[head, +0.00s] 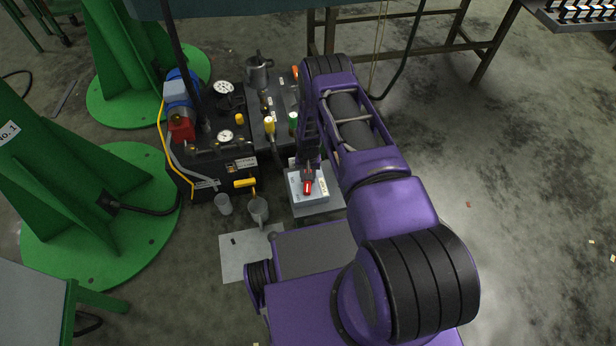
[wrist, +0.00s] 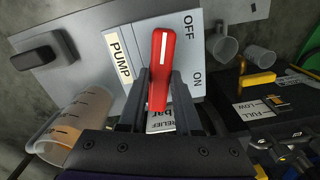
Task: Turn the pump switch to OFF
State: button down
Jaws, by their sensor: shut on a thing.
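The pump switch is a red lever (wrist: 161,72) with a white line, on a light grey box (wrist: 122,25) labelled PUMP, OFF and ON. The white line points toward the top of the wrist view, to the left of the OFF label; ON is lower right. My gripper (wrist: 159,82) is shut on the red lever, one dark finger on each side. In the head view, my gripper (head: 308,172) reaches down to the box (head: 322,196), with the red lever (head: 307,187) showing at its tip.
A black unit with gauges (head: 225,136) stands left of the box in the head view. Two metal mugs (head: 223,204) (head: 258,210) stand close by. A beaker with orange liquid (wrist: 78,118) is left of my fingers in the wrist view.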

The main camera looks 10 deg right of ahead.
jog(key=shift+n, duration=1.6)
jog(key=c, duration=0.6)
grip_release()
jog(key=shift+r, duration=0.1)
notch_tip(320, 180, up, 17)
jog(key=p, duration=0.3)
jog(key=shift+r, duration=0.15)
